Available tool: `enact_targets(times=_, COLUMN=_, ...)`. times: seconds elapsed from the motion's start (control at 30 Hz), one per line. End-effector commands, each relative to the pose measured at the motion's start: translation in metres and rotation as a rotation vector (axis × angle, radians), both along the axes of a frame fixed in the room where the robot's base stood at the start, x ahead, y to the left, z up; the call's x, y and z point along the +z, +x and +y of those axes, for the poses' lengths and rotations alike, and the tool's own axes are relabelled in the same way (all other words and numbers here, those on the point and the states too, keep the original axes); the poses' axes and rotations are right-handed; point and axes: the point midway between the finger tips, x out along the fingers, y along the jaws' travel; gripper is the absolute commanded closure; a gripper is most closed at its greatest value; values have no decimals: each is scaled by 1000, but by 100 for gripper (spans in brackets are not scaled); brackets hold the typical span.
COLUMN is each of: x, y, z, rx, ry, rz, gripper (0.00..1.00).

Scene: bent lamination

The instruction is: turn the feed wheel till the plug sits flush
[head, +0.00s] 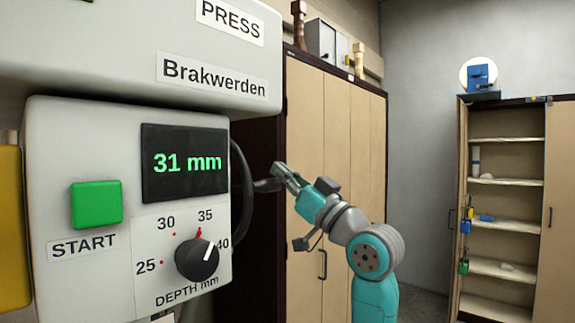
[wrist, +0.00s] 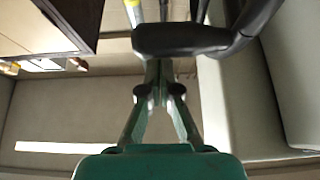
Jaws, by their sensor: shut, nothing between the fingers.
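A dark curved rim (head: 241,190), seen nearly edge-on, stands at the right side of the press; it looks like the feed wheel. A black handle (head: 266,185) sticks out from it to the right. In the wrist view the thick black handle (wrist: 183,40) lies across, just beyond my fingertips, and joins the curved rim (wrist: 255,28) at right. My gripper (head: 278,170) is shut and empty, its tips at the handle's outer end; I cannot tell if they touch. The wrist view also shows the shut fingers (wrist: 158,70). I cannot make out the plug.
The press front has a display (head: 185,163) reading 31 mm, a green START button (head: 97,204) and a black depth knob (head: 196,260) pointing near 40. A closed cabinet (head: 335,130) stands behind my arm. An open cabinet (head: 505,200) with shelves stands at far right.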

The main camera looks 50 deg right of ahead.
Motion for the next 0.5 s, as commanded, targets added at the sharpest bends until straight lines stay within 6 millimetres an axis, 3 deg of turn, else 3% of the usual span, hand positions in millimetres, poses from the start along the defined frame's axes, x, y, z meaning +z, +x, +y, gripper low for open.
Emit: enact_targets(times=0.5, x=-8, y=1, z=0, rx=0, ry=0, rz=-2, gripper=100)
